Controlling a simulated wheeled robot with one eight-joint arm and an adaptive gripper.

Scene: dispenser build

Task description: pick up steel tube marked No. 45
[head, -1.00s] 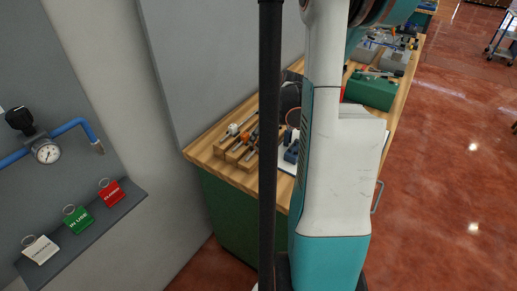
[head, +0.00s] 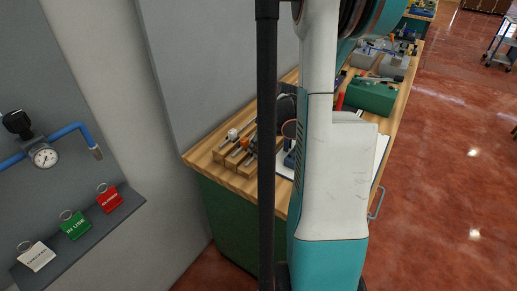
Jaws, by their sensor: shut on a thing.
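No tube with a readable No. 45 marking shows in the head view. A wooden rack (head: 222,156) at the near left end of the bench holds slim metal rods with white and orange ends. I cannot tell whether any of them is a steel tube. My gripper is not clearly visible; my own white and teal arm and a black upright hide the middle of the bench.
The wooden bench (head: 205,170) runs away along a grey panel (head: 210,60). A dark rounded object (head: 288,108) is partly hidden behind the upright. A green box (head: 371,96) stands farther back. Left, a wall shelf (head: 125,208) holds tags.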

